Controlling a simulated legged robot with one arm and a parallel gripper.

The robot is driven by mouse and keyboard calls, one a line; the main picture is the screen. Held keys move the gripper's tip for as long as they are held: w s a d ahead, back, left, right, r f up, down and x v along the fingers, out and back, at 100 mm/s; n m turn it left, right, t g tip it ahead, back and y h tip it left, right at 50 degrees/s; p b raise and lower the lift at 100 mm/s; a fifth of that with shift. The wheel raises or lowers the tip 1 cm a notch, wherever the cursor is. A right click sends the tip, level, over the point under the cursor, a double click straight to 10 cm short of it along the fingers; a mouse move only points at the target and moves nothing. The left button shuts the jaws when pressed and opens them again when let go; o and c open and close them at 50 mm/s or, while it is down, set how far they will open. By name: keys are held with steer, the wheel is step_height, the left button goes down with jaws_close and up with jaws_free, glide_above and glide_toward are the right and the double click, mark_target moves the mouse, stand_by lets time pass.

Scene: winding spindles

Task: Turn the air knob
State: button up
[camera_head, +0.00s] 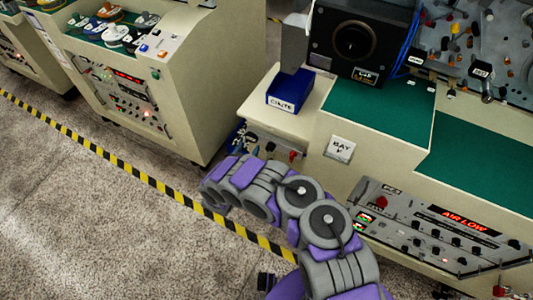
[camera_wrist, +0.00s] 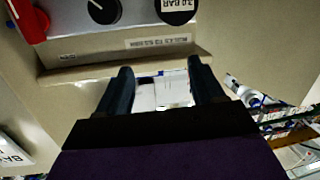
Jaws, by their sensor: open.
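A black round knob (camera_wrist: 104,10) with a white pointer line shows at the top left of the wrist view, cut by the frame edge. In the head view my arm reaches toward a small fittings panel (camera_head: 272,148) at the bench's front; my fingertips are not clear there.
A red handle (camera_wrist: 28,20) is left of the knob in the wrist view. A ledge (camera_wrist: 125,62) runs between knob and fingers. In the head view, a control panel with a lit AIR LOW display (camera_head: 466,220) is at right. A striped floor line (camera_head: 110,155) crosses open carpet.

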mark_target(268, 149)
steer(key=s+f+h, duration=0.3)
steer(key=s+f, duration=0.4)
steer(key=s, duration=0.5)
steer(key=shift+m, duration=0.3)
steer(key=b+x, duration=0.2)
steer(key=x, duration=0.3)
steer(key=b+x, duration=0.1)
steer(key=x, duration=0.5)
steer(key=b+x, duration=0.2)
steer(key=x, duration=0.3)
steer(key=shift+w+d+b, duration=0.1)
steer(key=shift+d+b, duration=0.25)
steer(key=shift+d, duration=0.05)
steer(key=shift+w+d+r, duration=0.15)
steer(key=shift+w, duration=0.45)
steer(key=shift+c, duration=0.3)
steer(key=c, duration=1)
